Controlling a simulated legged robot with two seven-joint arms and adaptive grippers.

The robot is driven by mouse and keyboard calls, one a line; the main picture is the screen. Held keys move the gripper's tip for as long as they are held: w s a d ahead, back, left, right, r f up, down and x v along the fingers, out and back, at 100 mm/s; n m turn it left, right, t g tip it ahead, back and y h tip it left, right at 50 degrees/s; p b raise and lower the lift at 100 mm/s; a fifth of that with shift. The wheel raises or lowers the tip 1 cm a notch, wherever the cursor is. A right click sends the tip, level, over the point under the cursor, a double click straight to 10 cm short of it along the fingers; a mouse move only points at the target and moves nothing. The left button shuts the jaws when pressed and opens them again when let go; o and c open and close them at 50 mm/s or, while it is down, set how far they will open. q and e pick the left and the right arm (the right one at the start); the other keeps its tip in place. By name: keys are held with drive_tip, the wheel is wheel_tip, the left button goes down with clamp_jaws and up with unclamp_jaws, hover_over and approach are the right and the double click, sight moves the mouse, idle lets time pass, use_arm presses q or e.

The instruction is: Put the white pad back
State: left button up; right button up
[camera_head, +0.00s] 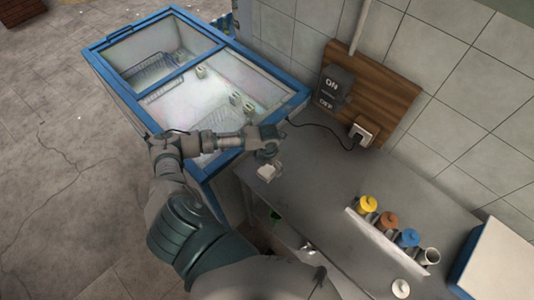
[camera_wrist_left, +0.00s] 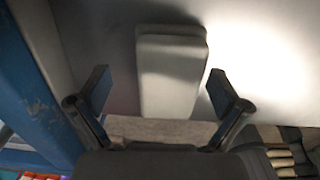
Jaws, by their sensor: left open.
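A small round white pad (camera_head: 401,288) lies on the counter at the bottom right of the head view, in front of a white rack (camera_head: 385,243). The rack holds yellow, brown and blue round-topped pieces and, at its right end, a grey one with an uncovered top (camera_head: 428,257). My left gripper (camera_head: 267,158) is far from this pad, over the counter's left end. It is open above a pale carton-like block (camera_head: 267,173). In the left wrist view, the block (camera_wrist_left: 171,72) lies between and beyond the open fingers (camera_wrist_left: 160,88). I do not see my right gripper.
A blue-rimmed freezer (camera_head: 185,82) with several small cartons stands left of the counter. A switch box (camera_head: 335,87) and a plugged outlet (camera_head: 363,134) are on the wall. A white, blue-edged box (camera_head: 500,262) is at right. The counter's middle (camera_head: 320,190) is clear.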

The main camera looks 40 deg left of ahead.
sight(266, 166)
use_arm(q)
wheel_tip(266, 166, up, 17)
drive_tip(key=shift+s+a+r, duration=0.2)
drive_tip(key=shift+s, duration=0.2)
drive_tip(key=shift+f, duration=0.1)
